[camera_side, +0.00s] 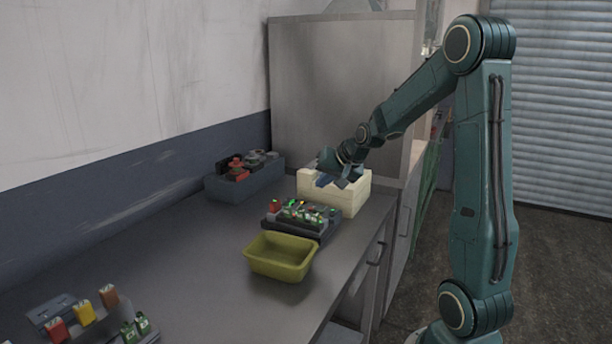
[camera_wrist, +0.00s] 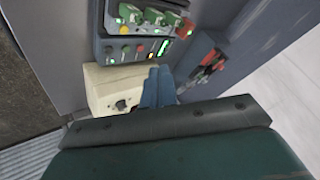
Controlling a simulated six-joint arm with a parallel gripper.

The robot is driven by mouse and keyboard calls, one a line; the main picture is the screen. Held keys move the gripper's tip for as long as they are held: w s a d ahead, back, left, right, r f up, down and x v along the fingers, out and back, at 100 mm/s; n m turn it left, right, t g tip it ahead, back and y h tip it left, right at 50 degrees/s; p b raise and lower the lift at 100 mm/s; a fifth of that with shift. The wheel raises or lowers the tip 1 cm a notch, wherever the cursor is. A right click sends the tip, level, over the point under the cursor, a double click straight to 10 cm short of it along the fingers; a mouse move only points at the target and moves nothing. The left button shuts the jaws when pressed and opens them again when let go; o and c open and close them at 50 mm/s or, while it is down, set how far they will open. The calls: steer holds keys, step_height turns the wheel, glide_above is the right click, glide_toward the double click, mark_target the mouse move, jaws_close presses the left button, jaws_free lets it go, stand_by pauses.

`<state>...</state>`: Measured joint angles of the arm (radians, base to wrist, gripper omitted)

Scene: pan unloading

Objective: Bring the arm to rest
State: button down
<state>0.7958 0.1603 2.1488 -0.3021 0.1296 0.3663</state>
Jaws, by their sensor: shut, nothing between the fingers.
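My gripper (camera_side: 332,182) is at the cream box (camera_side: 350,195) at the far end of the bench in the side view. Its blue fingers (camera_wrist: 158,88) show close together in the wrist view, shut with nothing between them. They overlap the edge of the cream box (camera_wrist: 108,88) there; I cannot tell whether they touch it. Part of the box's inside is hidden by my gripper. A dark round thing (camera_wrist: 121,104) shows in the box in the wrist view.
A dark device with green and red parts (camera_side: 300,216) stands in front of the cream box. A yellow-green pan (camera_side: 280,257) sits nearer. A grey-blue bin (camera_side: 243,182) with red and dark items stands at the back left. Small coloured blocks (camera_side: 83,313) lie front left. Mid-bench left is clear.

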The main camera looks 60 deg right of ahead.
steer(key=s+a+r+n+y, duration=0.15)
steer(key=a+r+n, duration=0.25)
steer(key=a, duration=0.7)
steer(key=s+a+r+n+g+y, duration=0.1)
steer(key=s+a+n, duration=0.6)
steer(key=s+a, duration=0.9)
steer(key=shift+s+a+r+n+g, duration=0.25)
steer(key=shift+s+r+g, duration=0.4)
steer(key=shift+s, duration=0.55)
